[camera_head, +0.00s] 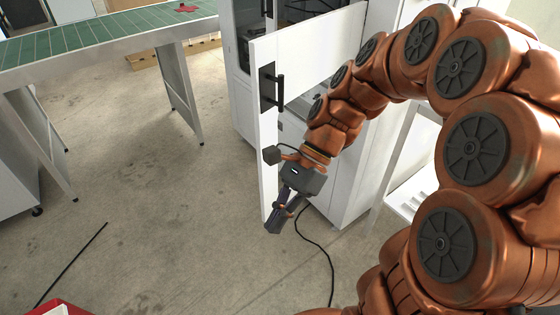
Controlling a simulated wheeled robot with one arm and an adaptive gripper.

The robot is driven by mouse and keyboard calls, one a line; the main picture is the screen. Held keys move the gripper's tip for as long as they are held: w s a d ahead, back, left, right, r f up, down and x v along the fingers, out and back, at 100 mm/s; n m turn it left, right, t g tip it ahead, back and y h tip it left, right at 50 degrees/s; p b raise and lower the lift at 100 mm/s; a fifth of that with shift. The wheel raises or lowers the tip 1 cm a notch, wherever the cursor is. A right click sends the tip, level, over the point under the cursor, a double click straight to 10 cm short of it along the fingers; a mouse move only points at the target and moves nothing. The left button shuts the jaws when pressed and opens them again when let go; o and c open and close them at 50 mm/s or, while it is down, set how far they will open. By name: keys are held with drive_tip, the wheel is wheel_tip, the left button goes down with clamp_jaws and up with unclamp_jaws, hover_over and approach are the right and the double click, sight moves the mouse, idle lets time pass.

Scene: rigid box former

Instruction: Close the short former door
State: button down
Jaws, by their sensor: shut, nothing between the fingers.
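The white door (318,42) of the former stands open, swung out from the white machine cabinet (345,205). Its narrow edge faces me, and a black handle (280,90) is on a dark plate near its upper front. My gripper (274,228) is shut and empty, pointing down in front of the lower part of the door, below the handle. My copper-coloured arm reaches in from the right and hides part of the door and the cabinet. I cannot tell whether the gripper touches the door.
A green-topped conveyor table (105,35) on metal legs stands at the upper left. A black cable (325,250) lies on the floor below my gripper, and a dark rod (72,263) lies at the left. The concrete floor between is clear. A red object (60,308) shows at the bottom left.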

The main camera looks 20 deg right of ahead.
drive_tip(key=w+d+f+m+t+y+b, duration=0.3)
drive_tip(key=w+d+m+y, duration=0.35)
drive_tip(key=w+m, duration=0.6)
drive_tip(key=w+d+f+m+t+y+b, duration=0.1)
drive_tip(key=w+d+f+m+t, duration=0.15)
drive_tip(key=d+m, duration=0.4)
drive_tip(key=w+d+f+m+t+y+b, duration=0.1)
drive_tip(key=w+d+f+m+t+y, duration=0.15)
drive_tip(key=d+m+t, duration=0.35)
drive_tip(key=w+a+n+g, duration=0.1)
drive_tip(key=w+a+g, duration=0.1)
drive_tip(key=w+a, duration=0.4)
drive_tip(key=shift+w+a+r+h+p, duration=0.2)
drive_tip(key=shift+a+h+p, duration=0.15)
drive_tip(key=shift+a, duration=1.9)
drive_tip(key=shift+g, duration=0.25)
